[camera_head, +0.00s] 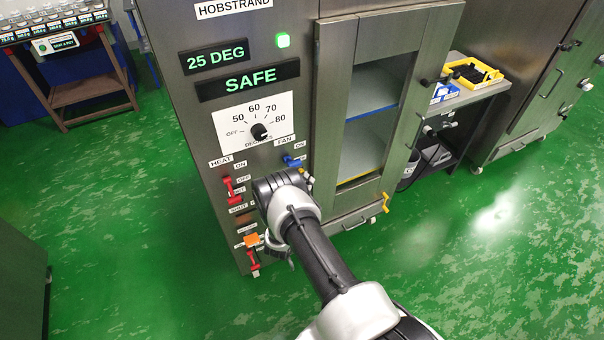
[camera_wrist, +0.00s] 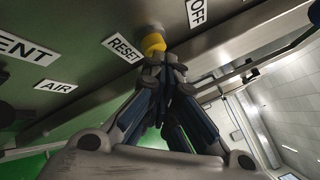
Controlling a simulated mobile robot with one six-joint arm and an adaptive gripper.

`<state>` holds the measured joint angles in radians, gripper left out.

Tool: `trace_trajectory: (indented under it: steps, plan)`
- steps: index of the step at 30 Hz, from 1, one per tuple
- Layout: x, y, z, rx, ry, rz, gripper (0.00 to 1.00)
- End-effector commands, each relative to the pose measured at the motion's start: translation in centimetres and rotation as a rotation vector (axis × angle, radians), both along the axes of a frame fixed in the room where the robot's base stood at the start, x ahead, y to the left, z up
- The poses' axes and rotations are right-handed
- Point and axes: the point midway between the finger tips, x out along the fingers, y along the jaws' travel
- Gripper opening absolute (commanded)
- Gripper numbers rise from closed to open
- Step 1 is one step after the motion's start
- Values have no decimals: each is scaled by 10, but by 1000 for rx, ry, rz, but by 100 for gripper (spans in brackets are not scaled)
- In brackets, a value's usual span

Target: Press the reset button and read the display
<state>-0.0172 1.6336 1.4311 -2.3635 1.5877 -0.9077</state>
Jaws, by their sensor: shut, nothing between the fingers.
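The yellow reset button (camera_wrist: 153,43) is in the wrist view, beside a white RESET label (camera_wrist: 122,48). My gripper (camera_wrist: 164,63) is shut and empty, with its fingertips right at the button and covering part of it. I cannot tell whether they touch or press it. In the head view my wrist hides the button. The display on the steel cabinet shows green text, "25 DEG" (camera_head: 214,57) on the upper panel and "SAFE" (camera_head: 249,80) on the lower panel.
A temperature dial (camera_head: 259,131), red switches (camera_head: 233,190) and a blue fan switch (camera_head: 292,161) surround my wrist on the panel. The cabinet's glazed door (camera_head: 380,110) is to the right. A cart with a yellow tray (camera_head: 474,74) stands beyond. Green floor is clear in front.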

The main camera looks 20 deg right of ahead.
Motion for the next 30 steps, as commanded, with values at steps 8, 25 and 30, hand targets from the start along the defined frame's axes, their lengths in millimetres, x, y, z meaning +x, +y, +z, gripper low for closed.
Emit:
trace_trajectory:
  steps: [8, 25, 30]
  plan:
    - [-13, 0, 0, 0, 1, 1, 0]
    - [-37, -1, 0, 0, 4, 0, 0]
    - [-53, -2, 0, 0, 4, 0, 0]
